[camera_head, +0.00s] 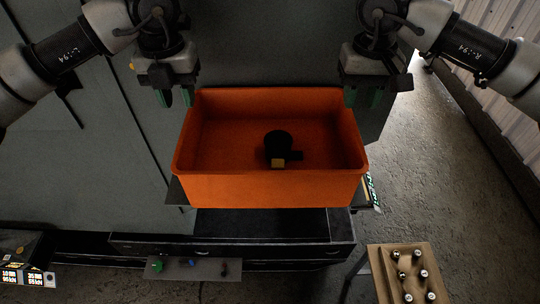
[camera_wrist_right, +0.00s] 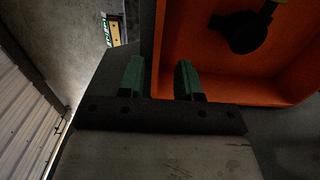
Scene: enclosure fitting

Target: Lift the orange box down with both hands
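The orange box (camera_head: 270,189) is open-topped and sits level on a dark support in the middle of the head view. Its inside also shows in the right wrist view (camera_wrist_right: 205,55). A black rounded part (camera_head: 279,145) with a small tan piece lies in it. My left gripper (camera_head: 175,97) is open at the box's far left corner; whether its fingers straddle the rim cannot be told. My right gripper (camera_head: 362,97) is open at the far right corner. In the right wrist view, its green fingers (camera_wrist_right: 159,78) stand either side of the box wall, with a gap visible.
A dark drawer cabinet (camera_head: 270,225) stands below the box. A shelf with small green, blue and dark items (camera_head: 190,267) is at the front. A wooden tray (camera_head: 378,270) with several metal knobs stands front right. A lit panel (camera_head: 28,277) is front left.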

